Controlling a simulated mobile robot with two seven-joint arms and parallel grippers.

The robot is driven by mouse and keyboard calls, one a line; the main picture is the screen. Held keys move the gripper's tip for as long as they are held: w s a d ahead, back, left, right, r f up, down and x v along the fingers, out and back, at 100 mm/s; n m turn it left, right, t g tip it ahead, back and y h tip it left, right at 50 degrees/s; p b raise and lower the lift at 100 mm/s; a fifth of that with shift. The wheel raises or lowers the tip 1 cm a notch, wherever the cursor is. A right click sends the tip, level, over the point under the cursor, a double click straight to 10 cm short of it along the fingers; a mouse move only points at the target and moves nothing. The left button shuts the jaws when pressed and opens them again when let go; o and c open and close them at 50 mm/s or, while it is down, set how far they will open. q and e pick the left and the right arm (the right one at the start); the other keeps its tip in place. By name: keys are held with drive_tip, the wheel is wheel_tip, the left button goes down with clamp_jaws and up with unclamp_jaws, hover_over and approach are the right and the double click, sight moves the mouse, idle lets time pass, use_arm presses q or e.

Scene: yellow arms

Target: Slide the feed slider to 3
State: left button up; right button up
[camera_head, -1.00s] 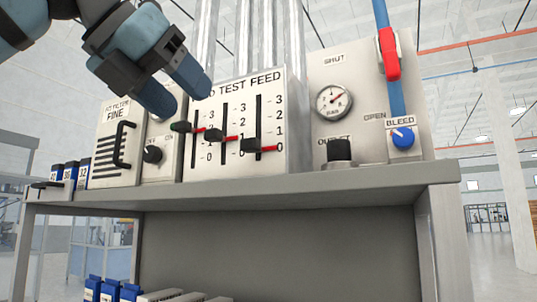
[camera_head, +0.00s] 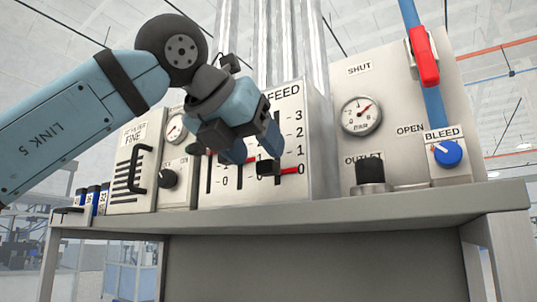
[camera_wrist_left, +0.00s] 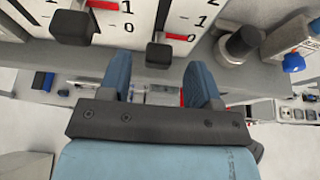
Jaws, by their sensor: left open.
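The feed slider is the rightmost of three vertical sliders on the white panel (camera_head: 303,135). Its black knob (camera_head: 268,168) sits low in its slot, and its red pointer (camera_head: 288,171) is at 0. The knob also shows in the left wrist view (camera_wrist_left: 158,54). My left gripper (camera_head: 254,150) is in front of the panel, just above and beside the knob in the head view. In the left wrist view its open blue fingers (camera_wrist_left: 160,68) flank the knob's line, with nothing held. I cannot tell whether they touch it. My arm hides most of the other two sliders.
The middle slider's knob (camera_wrist_left: 73,27) is close on the left in the wrist view. Right of the panel are a black outlet knob (camera_head: 370,172), a gauge (camera_head: 361,116), a blue bleed knob (camera_head: 447,153) and a red-handled valve (camera_head: 424,58). A grey shelf (camera_head: 300,216) runs below.

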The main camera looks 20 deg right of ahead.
sight(265, 160)
use_arm(q)
drive_tip(key=x, duration=0.2)
drive_tip(key=shift+w+d, duration=0.2)
drive_tip(key=shift+w+d+f+p, duration=0.35)
drive_tip(key=shift+w+d, duration=0.05)
drive_tip(key=shift+d, duration=0.1)
clamp_jaws()
wheel_tip(265, 160, up, 9)
drive_tip(key=p, duration=0.4)
drive_tip(key=shift+r, duration=0.25)
drive_tip(key=shift+a+r, duration=0.15)
